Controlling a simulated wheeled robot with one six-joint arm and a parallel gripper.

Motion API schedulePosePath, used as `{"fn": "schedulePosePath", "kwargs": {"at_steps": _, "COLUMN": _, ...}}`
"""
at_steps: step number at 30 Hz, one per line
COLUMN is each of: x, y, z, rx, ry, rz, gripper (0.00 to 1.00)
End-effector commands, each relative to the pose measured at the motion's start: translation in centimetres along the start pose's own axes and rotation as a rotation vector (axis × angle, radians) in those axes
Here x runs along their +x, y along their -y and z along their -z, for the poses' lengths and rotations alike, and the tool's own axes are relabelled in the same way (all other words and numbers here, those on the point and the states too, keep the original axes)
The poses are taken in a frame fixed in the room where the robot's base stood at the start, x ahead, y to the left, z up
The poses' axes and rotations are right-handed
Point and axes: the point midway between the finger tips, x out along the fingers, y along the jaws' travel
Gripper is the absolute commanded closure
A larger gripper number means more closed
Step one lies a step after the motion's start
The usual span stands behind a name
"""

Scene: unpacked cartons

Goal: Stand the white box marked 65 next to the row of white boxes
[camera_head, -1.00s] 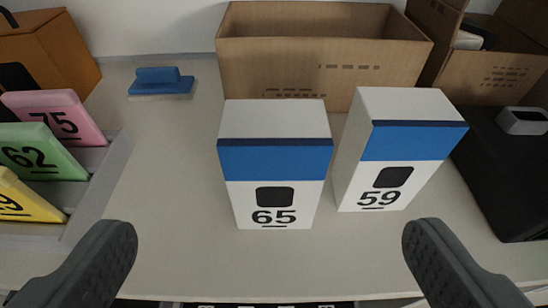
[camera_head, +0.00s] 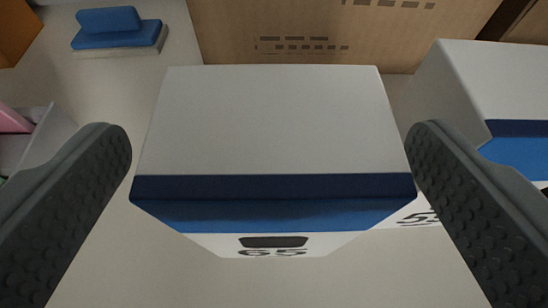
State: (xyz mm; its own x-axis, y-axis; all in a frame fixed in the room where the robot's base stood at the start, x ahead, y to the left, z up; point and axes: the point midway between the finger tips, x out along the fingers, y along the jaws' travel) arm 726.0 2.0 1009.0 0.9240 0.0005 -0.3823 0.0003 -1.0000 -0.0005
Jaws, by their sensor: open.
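The white box marked 65 (camera_head: 272,120) stands upright on the pale table, seen from above and close, with a blue band across its front top. My gripper (camera_head: 272,150) is open, with one dark studded finger on each side of this box. The right finger is very close to the box's right side; I cannot tell whether it touches. The left finger has a small gap. Another white box with a blue band, marked 59 (camera_head: 500,80), stands to the right, partly hidden by my right finger.
A cardboard carton (camera_head: 340,30) stands close behind the boxes. A blue brush-like object (camera_head: 118,30) lies at the back left. A grey tray (camera_head: 45,135) with a pink item is at the left edge. Bare table (camera_head: 165,95) shows left of the box.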

Motion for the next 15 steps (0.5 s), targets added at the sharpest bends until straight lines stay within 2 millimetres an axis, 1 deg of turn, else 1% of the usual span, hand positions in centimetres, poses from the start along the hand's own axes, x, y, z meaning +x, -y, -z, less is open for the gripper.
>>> {"fn": "schedulePosePath", "kwargs": {"at_steps": 1, "x": 0.8, "y": -0.1, "z": -0.1, "rx": 0.000, "ry": 0.002, "rz": -0.001, "gripper": 0.06}}
{"fn": "schedulePosePath", "kwargs": {"at_steps": 6, "x": 2.8, "y": -0.2, "z": -0.1, "rx": 0.000, "ry": 0.002, "rz": 0.000, "gripper": 0.06}}
{"fn": "schedulePosePath", "kwargs": {"at_steps": 10, "x": 3.9, "y": -0.2, "z": -0.1, "rx": 0.000, "ry": 0.001, "rz": 0.000, "gripper": 0.06}}
{"fn": "schedulePosePath", "kwargs": {"at_steps": 15, "x": 4.2, "y": -0.2, "z": 0.0, "rx": -0.001, "ry": 0.000, "rz": 0.000, "gripper": 0.06}}
